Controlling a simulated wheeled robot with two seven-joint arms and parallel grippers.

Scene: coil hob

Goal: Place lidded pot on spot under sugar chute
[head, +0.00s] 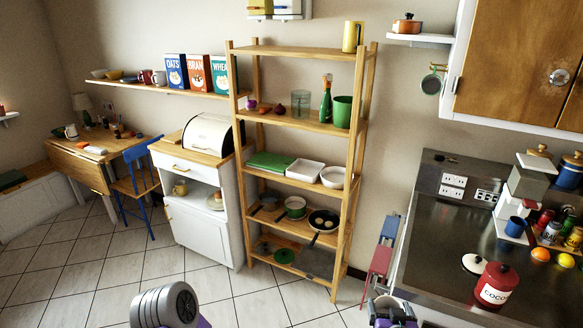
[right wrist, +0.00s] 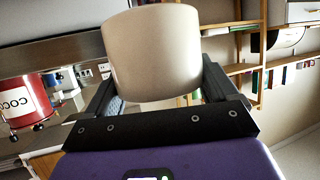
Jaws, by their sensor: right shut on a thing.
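My right gripper (right wrist: 155,95) is shut on a smooth cream, round-sided vessel (right wrist: 152,50), which fills the middle of the right wrist view. I cannot tell whether this is the lidded pot, as no lid shows on it there. In the head view my right gripper (head: 393,312) is at the bottom edge, left of the counter, and its load is not clear. A pale grey and white dispenser (head: 528,185), perhaps the one with the sugar chute, stands at the counter's back right. My left gripper is out of view.
The red cocoa canister (head: 495,289) stands at the counter's front, beside a white piece with a black knob (head: 473,264). Cans and fruit, including an orange (head: 566,260), crowd the right. The dark counter (head: 440,235) is bare at left. A wooden shelf rack (head: 300,133) stands further left.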

